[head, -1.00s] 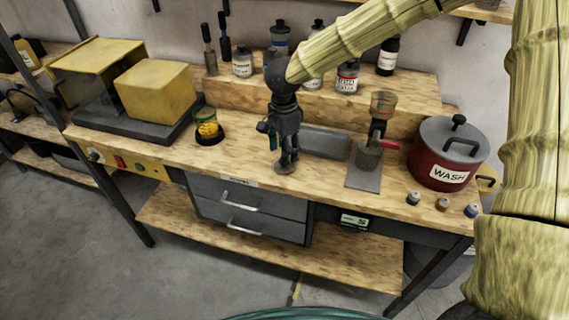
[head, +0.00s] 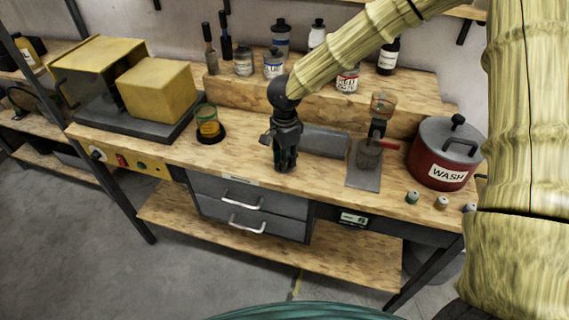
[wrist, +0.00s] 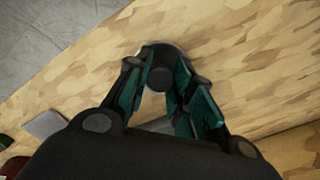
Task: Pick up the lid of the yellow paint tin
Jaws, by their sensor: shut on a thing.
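My gripper (head: 285,167) points down at the front middle of the wooden bench. It also shows in the wrist view (wrist: 160,88), where its green-padded fingers are shut on a small dark round knob. The knob belongs to a pale-edged round lid (wrist: 172,47), mostly hidden by the fingers. I cannot tell whether the lid touches the bench. I cannot make out any other yellow paint tin.
A red WASH pot (head: 447,172) stands at the right, with small caps (head: 412,197) in front. A grey stand (head: 364,176) is right of my gripper. Bottles (head: 274,64) line the raised back shelf. A yellow box (head: 158,90) is at the left.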

